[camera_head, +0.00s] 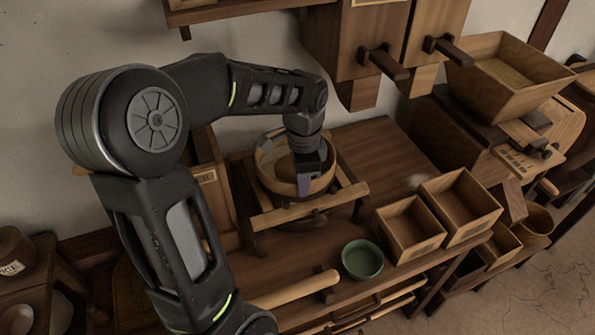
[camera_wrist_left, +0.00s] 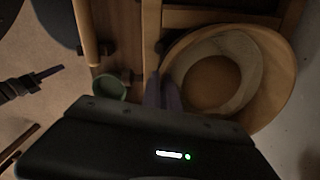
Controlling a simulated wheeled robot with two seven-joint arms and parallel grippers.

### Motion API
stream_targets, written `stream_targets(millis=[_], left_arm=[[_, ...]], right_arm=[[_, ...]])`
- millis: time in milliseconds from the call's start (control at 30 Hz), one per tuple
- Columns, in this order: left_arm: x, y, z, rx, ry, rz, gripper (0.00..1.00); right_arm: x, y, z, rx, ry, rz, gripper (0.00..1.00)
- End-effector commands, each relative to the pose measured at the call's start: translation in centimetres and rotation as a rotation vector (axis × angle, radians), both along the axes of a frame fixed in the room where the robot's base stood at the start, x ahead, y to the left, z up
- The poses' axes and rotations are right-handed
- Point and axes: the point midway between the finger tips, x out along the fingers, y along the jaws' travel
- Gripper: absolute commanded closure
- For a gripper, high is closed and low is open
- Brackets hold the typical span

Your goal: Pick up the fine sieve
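The fine sieve (camera_head: 268,157) is a round, pale wooden hoop above a wooden stand with rails, near the wall. My left gripper (camera_head: 306,180) points down at its front rim, and one finger shows outside the hoop. In the left wrist view the sieve (camera_wrist_left: 281,88) lies right of centre. The left fingers (camera_wrist_left: 163,92) are close together there, with the rim's edge between them, so the gripper looks shut on the rim. Whether the sieve is clear of the stand cannot be told. My right gripper is not in view.
A green bowl (camera_head: 362,259) and two open wooden boxes (camera_head: 410,229) stand on the bench to the right. A wooden rolling-pin-like handle (camera_head: 300,288) lies at the front. Wooden chutes (camera_head: 352,50) hang behind. Bare bench (camera_head: 375,150) lies right of the stand.

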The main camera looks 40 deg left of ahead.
Motion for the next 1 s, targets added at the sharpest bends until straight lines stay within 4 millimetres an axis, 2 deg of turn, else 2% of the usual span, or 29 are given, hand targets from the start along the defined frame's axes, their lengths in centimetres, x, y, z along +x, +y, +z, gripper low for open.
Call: stream_targets(millis=[167,267,600,700,1000], left_arm=[[0.1,0.0,0.6,0.001,-0.002,0.0,1.0],[0.1,0.0,1.8,0.001,-0.005,0.0,1.0],[0.1,0.0,8.2,0.001,-0.006,0.0,1.0],[0.1,0.0,9.4,0.001,-0.003,0.0,1.0],[0.0,0.0,10.1,0.0,0.0,0.0,1.0]], right_arm=[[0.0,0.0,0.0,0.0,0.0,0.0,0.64],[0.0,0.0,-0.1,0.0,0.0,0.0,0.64],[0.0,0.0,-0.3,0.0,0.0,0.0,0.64],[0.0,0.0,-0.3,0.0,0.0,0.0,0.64],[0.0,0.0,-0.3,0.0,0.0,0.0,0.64]])
